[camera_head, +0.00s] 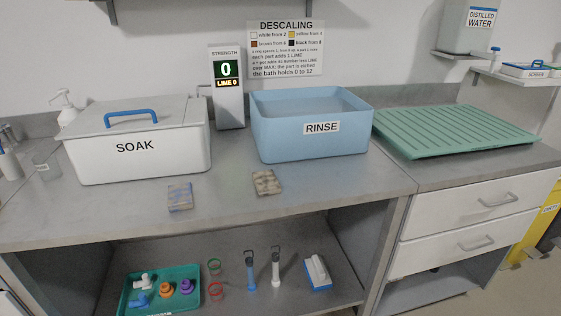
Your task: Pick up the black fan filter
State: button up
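No plainly black filter stands out in the head view. Two small flat pieces lie on the grey counter. One piece (180,197) is blue-grey with tan patches and lies in front of the SOAK bath. The other piece (266,183) is mottled brown and beige with dark spots and lies in front of the RINSE tub. I cannot tell whether either one is the black fan filter under its crust. My gripper is not in view.
The lidded white SOAK bath (136,147) and open blue RINSE tub (311,126) stand behind the pieces. A grey strength meter (227,108) reads 0. A green ribbed drainer (455,131) is at right. The lower shelf holds a teal tray (187,304) and brushes. The front counter is mostly clear.

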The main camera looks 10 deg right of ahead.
aim_at(265, 182)
jog(key=i+j, duration=0.15)
jog(key=j, duration=0.2)
jog(key=i+j, duration=0.2)
jog(key=j, duration=0.15)
jog(key=i+j, duration=0.15)
jog(key=j, duration=0.2)
jog(key=i+j, duration=0.15)
jog(key=j, duration=0.2)
jog(key=i+j+z, duration=0.1)
jog(key=z, duration=0.35)
jog(key=j+z, duration=0.45)
jog(key=l+z, duration=0.1)
jog(key=z, duration=0.75)
jog(key=i, duration=0.55)
